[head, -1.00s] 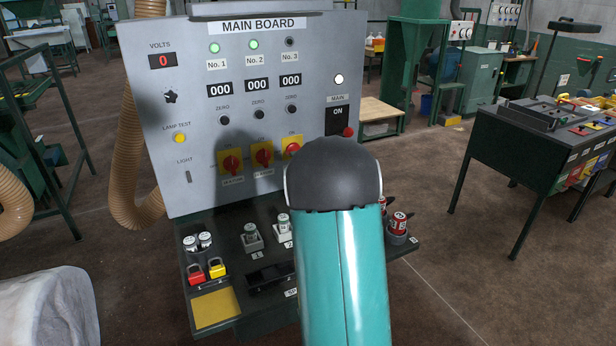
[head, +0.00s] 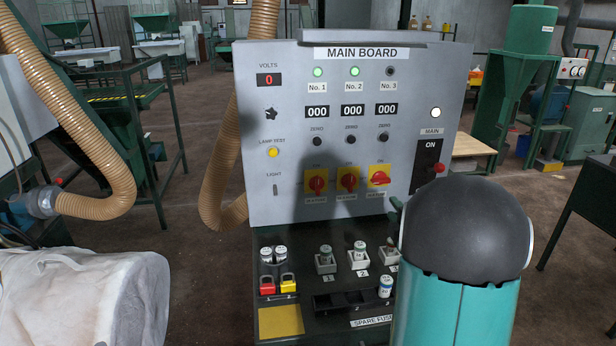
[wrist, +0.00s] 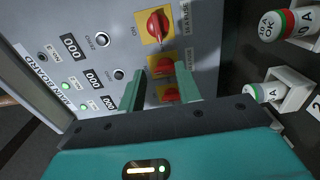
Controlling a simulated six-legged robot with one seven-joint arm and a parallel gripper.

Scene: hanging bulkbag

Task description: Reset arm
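My gripper (wrist: 160,88) shows in the wrist view with its two green fingers apart and nothing seen between them. It points at the grey main board (head: 290,150), near the red rotary switches on yellow plates. In the head view, the left switch (head: 316,183) and middle switch (head: 348,182) have upright handles. The right switch (head: 380,178) has its handle turned sideways. My turquoise arm with its dark cap stands at the lower right of the head view and hides most of the gripper and part of the panel.
A white bulk bag (head: 85,295) is at the lower left, beside a ribbed hose (head: 110,205). Open floor shows at right.

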